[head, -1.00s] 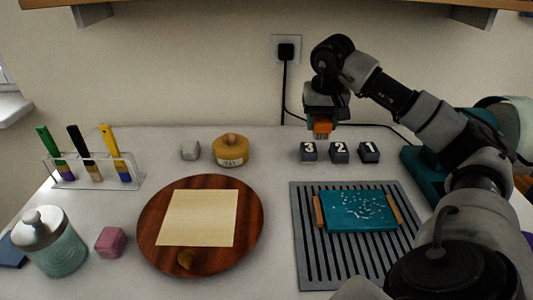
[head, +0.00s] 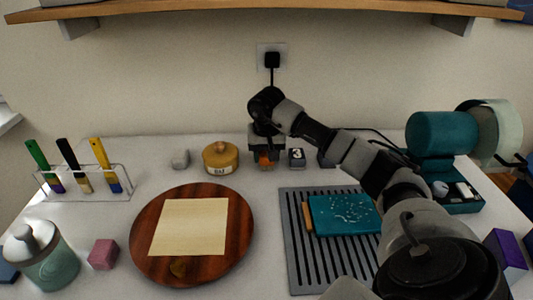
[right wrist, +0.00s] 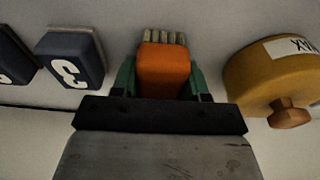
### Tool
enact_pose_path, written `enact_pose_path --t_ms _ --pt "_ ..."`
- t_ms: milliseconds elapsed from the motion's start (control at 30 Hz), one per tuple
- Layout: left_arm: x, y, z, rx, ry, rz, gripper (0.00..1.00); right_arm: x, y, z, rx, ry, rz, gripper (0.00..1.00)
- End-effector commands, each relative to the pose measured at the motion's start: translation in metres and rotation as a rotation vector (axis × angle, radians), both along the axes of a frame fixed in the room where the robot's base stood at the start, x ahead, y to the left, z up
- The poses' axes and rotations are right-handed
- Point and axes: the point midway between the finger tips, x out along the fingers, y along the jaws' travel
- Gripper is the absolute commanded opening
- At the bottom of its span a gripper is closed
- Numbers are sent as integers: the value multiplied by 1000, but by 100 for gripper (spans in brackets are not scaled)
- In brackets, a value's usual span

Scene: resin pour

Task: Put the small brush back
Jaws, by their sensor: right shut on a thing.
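The small brush (right wrist: 164,70) has an orange body and pale bristles. My right gripper (right wrist: 163,88) is shut on it, with a green finger on either side and the bristles pointing away from the gripper. In the head view the right gripper (head: 266,152) holds the brush (head: 266,160) low at the back of the table, between the yellow wax pot (head: 220,159) and the dark block marked 3 (head: 296,158). I cannot tell whether the bristles touch the table. The left gripper is out of view.
A clear rack (head: 84,184) with three brushes stands at the left. A round wooden board (head: 141,240) carries a pale sheet. A wooden shelf (head: 270,14) hangs above.

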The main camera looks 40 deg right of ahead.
Motion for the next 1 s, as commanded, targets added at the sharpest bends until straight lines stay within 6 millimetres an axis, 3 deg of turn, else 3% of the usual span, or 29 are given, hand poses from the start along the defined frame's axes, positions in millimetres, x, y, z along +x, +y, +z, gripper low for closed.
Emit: enact_pose_path --t_ms 333,367,500,800,1000 --pt "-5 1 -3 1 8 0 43 0 0 -3 0 -2 -1 22" --pt "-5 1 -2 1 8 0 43 0 0 -2 0 -2 -1 49" --pt "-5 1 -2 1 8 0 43 0 0 -2 0 -1 -1 70" --pt "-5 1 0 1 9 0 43 0 0 0 0 -1 -1 70" --pt "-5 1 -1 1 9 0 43 -2 1 26 -1 -7 -2 70"
